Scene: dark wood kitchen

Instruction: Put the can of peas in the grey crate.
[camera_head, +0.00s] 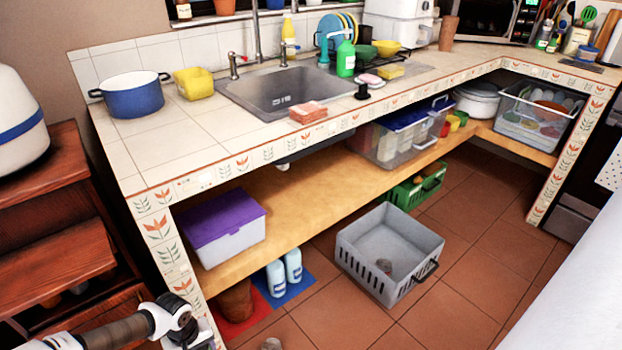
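The grey crate (428,248) stands open on the tiled floor in front of the low wooden shelf. A small grey-brown object (384,266) lies inside it; it is too small to tell whether it is the can of peas. Another small greyish object (270,344) is cut off by the bottom edge of the picture, and I cannot tell what it is. No can shows clearly as peas. My arm comes in at the lower left, and my gripper (203,341) is cut off at the bottom edge, left of the crate. Its fingertips are hidden.
The tiled counter (190,135) and its left leg rise close to my arm. A purple-lidded box (222,228) sits on the low shelf (320,210). White-blue bottles (293,266) and a brown pot (236,300) stand beneath. Floor right of the crate is clear.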

